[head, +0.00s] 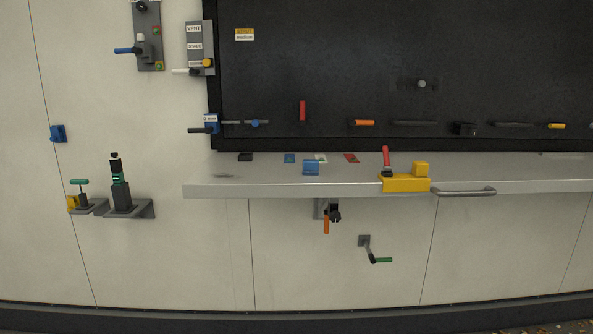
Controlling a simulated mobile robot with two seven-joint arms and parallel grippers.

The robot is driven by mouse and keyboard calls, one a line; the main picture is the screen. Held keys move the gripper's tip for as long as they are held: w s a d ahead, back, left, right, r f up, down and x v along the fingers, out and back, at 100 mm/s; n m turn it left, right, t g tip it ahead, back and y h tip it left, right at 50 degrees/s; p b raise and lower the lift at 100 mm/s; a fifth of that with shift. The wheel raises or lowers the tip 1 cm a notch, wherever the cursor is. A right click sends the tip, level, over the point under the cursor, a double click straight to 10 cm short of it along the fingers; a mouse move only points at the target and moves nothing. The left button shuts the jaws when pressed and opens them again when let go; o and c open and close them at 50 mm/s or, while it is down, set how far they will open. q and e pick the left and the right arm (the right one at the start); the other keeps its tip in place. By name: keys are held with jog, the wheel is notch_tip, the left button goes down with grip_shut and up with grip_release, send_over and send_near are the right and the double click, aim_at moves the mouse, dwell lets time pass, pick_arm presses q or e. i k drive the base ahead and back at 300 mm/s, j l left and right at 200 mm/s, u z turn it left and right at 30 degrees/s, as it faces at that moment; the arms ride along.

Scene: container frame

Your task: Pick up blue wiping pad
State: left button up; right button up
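A blue block-like thing (311,168), which looks like the blue wiping pad, rests near the front edge of the grey shelf (230,188), left of its middle. A smaller, flat blue piece (289,158) lies behind it to the left, near the back of the shelf. I cannot tell for certain which of the two is the pad. Neither of my grippers shows in the head view, and nothing touches the blue things.
A yellow block (405,184) with a red-handled tool (386,160) stands right of the blue things. A dark panel (330,60) rises behind the shelf. A grey handle (464,191) is on the front edge.

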aim_at(309, 166)
jog(key=i+j+z, duration=0.15)
jog(key=i+j, duration=0.15)
jog(key=j, duration=0.15)
jog(key=i+j+z, duration=0.2)
jog(key=j, duration=0.3)
jog(key=i, duration=0.1)
